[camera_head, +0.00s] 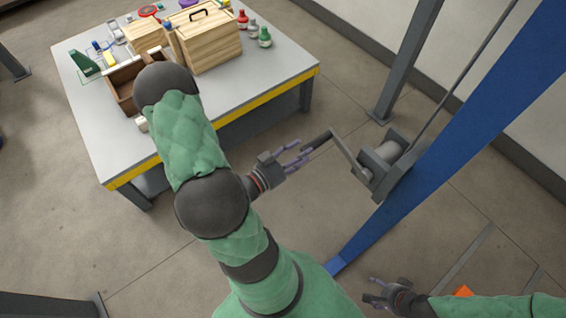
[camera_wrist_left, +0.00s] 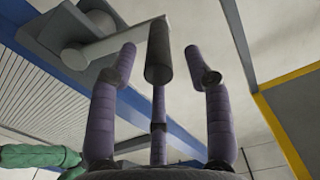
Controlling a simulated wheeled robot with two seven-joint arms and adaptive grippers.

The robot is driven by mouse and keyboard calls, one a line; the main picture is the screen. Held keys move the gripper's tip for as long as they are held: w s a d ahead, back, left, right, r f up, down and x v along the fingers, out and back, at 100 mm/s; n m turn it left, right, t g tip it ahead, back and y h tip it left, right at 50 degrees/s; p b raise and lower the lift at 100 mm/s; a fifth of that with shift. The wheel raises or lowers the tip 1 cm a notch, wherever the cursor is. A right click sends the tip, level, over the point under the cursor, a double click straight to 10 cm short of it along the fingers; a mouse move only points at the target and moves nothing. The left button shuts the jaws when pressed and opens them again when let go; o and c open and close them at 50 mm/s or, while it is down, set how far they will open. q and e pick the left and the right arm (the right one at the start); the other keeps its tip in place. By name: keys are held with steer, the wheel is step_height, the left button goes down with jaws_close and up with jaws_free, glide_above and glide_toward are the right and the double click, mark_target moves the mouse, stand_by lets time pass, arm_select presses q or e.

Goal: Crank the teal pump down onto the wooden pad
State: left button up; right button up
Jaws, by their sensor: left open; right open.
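A grey winch (camera_head: 382,165) is mounted on a blue post, with a crank arm (camera_head: 347,157) ending in a dark handle (camera_head: 318,142). The handle also shows in the left wrist view (camera_wrist_left: 158,52), between the spread fingers. My left gripper (camera_head: 298,155) is open at the free end of the handle. I cannot tell whether any finger touches it. My right gripper (camera_head: 374,292) is open and empty, low over the floor at the bottom right. I see neither the teal pump nor the wooden pad.
A cable (camera_head: 466,69) runs up from the winch beside the blue post (camera_head: 485,110). A grey table (camera_head: 85,130) with a yellow edge stands at the upper left, holding a wooden box (camera_head: 209,45), an open brown tray and small items. Floor between table and post is clear.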

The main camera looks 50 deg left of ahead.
arm_select(q)
steer(key=s, duration=0.6)
steer(key=shift+a, duration=0.1)
stand_by(1.8)
